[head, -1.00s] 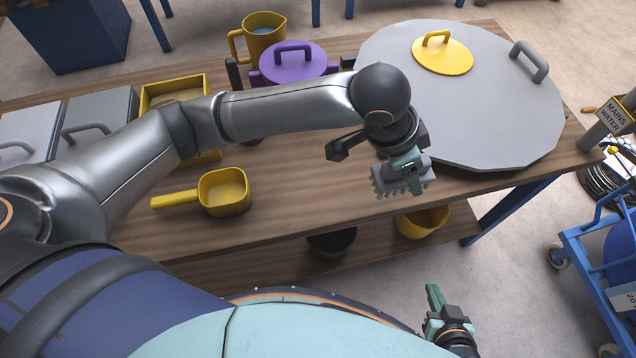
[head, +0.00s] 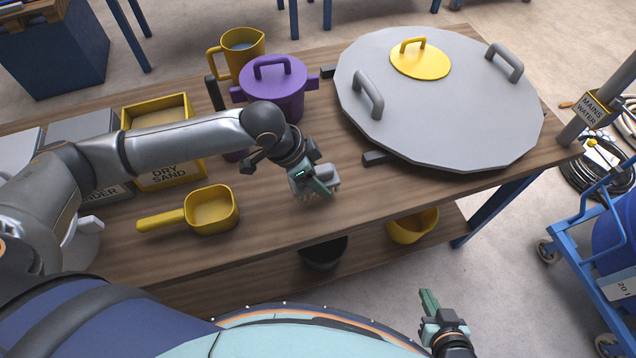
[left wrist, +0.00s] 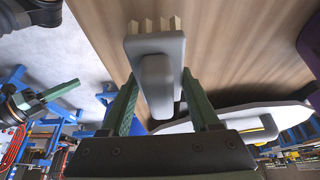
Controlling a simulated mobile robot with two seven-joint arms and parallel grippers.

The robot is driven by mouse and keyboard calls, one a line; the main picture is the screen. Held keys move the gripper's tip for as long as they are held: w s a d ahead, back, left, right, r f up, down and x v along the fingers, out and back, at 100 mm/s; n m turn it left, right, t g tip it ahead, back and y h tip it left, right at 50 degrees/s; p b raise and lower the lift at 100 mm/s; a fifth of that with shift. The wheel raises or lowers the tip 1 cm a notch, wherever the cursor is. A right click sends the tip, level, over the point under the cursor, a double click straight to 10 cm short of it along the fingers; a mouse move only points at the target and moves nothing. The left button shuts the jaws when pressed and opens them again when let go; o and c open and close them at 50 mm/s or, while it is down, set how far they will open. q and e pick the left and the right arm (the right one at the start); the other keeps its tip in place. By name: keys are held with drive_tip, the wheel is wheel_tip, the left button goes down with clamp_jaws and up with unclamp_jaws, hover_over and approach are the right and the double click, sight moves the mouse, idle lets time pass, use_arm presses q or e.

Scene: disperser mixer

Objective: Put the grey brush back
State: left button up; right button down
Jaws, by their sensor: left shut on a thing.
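The grey brush (head: 330,190) is in my left gripper (head: 318,184), over the front middle of the wooden table (head: 270,220). In the left wrist view the grey brush (left wrist: 154,75) sits between the two green fingers of the left gripper (left wrist: 157,98), its pale bristles pointing away from the palm. Whether the bristles touch the tabletop is hard to tell. My right gripper (head: 430,305) is in front of the table, low in the head view; its finger gap is not clear.
A yellow scoop (head: 212,207) lies left of the brush. A purple pot (head: 275,92), a yellow jug (head: 240,48) and a yellow dry sand box (head: 165,172) stand behind. A large grey lid (head: 440,110) covers the right side. A blue trolley (head: 575,235) stands at the right.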

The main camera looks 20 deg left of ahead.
use_arm(q)
drive_tip(key=shift+f, duration=1.5)
drive_tip(key=shift+f, duration=0.1)
drive_tip(key=o, duration=1.3)
drive_tip(key=p+v, duration=0.1)
drive_tip(key=v, duration=1.1)
